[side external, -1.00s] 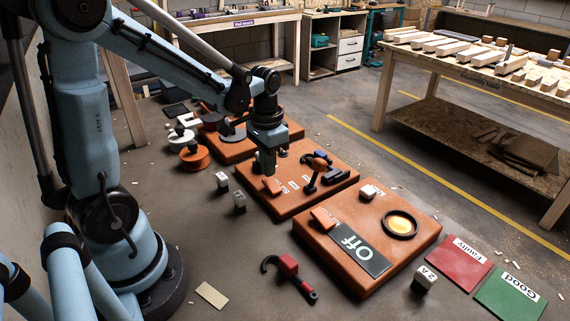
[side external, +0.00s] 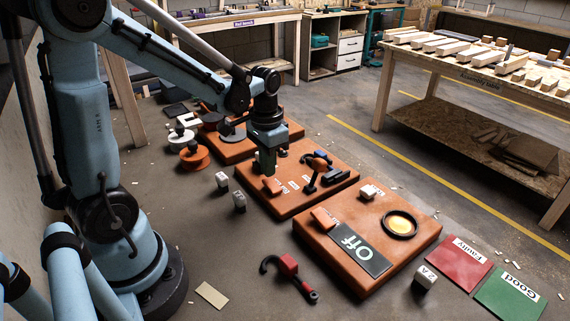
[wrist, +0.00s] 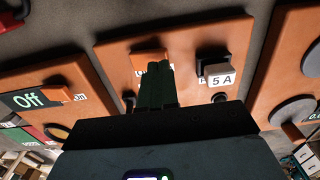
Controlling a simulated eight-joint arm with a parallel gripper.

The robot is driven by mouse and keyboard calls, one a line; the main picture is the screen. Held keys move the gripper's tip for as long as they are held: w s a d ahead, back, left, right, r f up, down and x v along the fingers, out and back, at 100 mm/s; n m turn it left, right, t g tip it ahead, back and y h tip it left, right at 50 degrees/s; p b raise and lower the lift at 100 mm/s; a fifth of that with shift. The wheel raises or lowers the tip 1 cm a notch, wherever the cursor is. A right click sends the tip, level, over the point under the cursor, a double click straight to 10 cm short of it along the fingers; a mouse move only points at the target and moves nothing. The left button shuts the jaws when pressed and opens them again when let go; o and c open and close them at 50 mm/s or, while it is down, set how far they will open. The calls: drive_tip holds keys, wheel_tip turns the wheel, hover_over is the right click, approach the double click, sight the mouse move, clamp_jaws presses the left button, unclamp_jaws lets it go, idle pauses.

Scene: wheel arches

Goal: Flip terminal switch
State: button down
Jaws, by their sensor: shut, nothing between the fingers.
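My gripper (side external: 267,170) is shut and empty, pointing down at the middle orange board (side external: 315,196). An orange rocker switch (side external: 272,187) sits at that board's left side, just below and beside the fingertips. In the wrist view the green fingertips (wrist: 158,66) overlap the near edge of this orange switch (wrist: 148,55) and partly cover its label. I cannot tell whether they touch it. A second orange switch (side external: 324,217) is on the nearest board (side external: 405,258), beside a dark panel (side external: 358,251) reading "Off".
A block marked 5 A (wrist: 218,76) sits there too. Small white-topped blocks (side external: 222,180) and a red-and-black clamp (side external: 290,266) lie on the floor. Red (side external: 459,263) and green (side external: 510,294) cards lie right.

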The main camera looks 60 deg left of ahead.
sight(270, 183)
drive_tip(key=shift+f, duration=1)
idle(0.8)
drive_tip(key=shift+r, duration=3.55)
drive_tip(key=s+d+r+t, duration=0.2)
drive_tip(key=s+d+t, duration=0.1)
drive_tip(key=d+t, duration=0.4)
drive_tip(key=shift+s+d+r, duration=0.3)
drive_tip(key=shift+d+r, duration=0.05)
drive_tip(key=shift+d, duration=0.55)
